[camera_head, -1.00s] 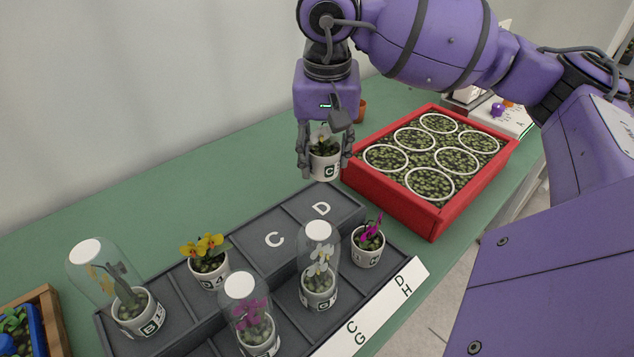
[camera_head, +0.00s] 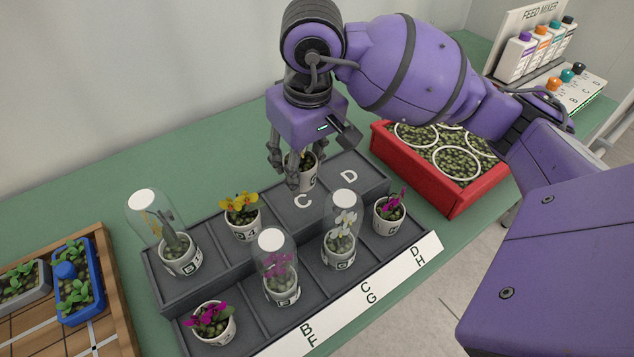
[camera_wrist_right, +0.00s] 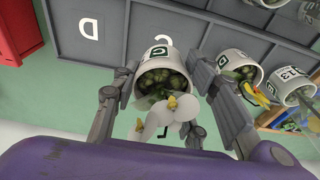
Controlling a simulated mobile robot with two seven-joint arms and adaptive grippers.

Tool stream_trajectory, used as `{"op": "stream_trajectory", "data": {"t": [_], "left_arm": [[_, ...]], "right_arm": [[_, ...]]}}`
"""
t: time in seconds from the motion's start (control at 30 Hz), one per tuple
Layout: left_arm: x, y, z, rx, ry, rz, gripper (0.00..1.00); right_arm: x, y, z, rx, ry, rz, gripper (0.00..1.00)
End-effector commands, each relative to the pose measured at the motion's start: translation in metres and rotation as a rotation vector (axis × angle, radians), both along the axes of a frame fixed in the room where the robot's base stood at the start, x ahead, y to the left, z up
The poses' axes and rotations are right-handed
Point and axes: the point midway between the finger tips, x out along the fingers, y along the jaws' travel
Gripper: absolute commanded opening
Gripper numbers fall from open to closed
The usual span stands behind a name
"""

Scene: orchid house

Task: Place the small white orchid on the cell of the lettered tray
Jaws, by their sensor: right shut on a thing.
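My right gripper (camera_head: 291,170) is shut on a small white orchid in a white pot (camera_head: 306,177) marked with a letter. In the right wrist view the pot (camera_wrist_right: 158,66) and the white flower (camera_wrist_right: 170,120) sit between my fingers (camera_wrist_right: 165,85). The lettered tray (camera_head: 310,292) is dark grey with cells in two rows and a white label strip (camera_head: 375,288). The gripper holds the pot by the back edge of the tray, near the empty cell C (camera_head: 303,201). Cell D (camera_head: 350,177) is empty too. I cannot tell whether the pot touches the tray. My left gripper is out of view.
A yellow orchid (camera_head: 243,222), two magenta orchids (camera_head: 214,325) and several orchids under clear domes stand on the tray. A red crate (camera_head: 450,202) stands to the right, a wooden tray (camera_head: 115,290) to the left. Feed bottles (camera_head: 540,45) stand at the back right.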

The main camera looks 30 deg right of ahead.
Motion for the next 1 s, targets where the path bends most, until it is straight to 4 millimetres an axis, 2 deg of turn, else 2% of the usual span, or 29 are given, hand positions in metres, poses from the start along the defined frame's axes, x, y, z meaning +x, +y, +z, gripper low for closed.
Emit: {"op": "stream_trajectory", "data": {"t": [0.4, 0.67, 0.83, 0.87, 1.0], "left_arm": [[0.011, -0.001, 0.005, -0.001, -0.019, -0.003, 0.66], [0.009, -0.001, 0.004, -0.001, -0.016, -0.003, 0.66], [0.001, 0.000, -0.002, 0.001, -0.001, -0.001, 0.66], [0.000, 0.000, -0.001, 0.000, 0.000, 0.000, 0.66], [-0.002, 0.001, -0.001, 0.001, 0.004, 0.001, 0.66]], "right_arm": [[0.000, 0.000, -0.050, 0.001, 0.001, -0.003, 0.10], [0.000, 0.000, -0.054, -0.001, -0.002, -0.002, 0.10], [0.000, -0.001, -0.059, -0.002, -0.001, -0.002, 0.10], [0.000, -0.001, -0.058, -0.001, 0.000, -0.002, 0.42], [0.000, 0.000, -0.057, -0.001, -0.001, -0.002, 0.59]]}}
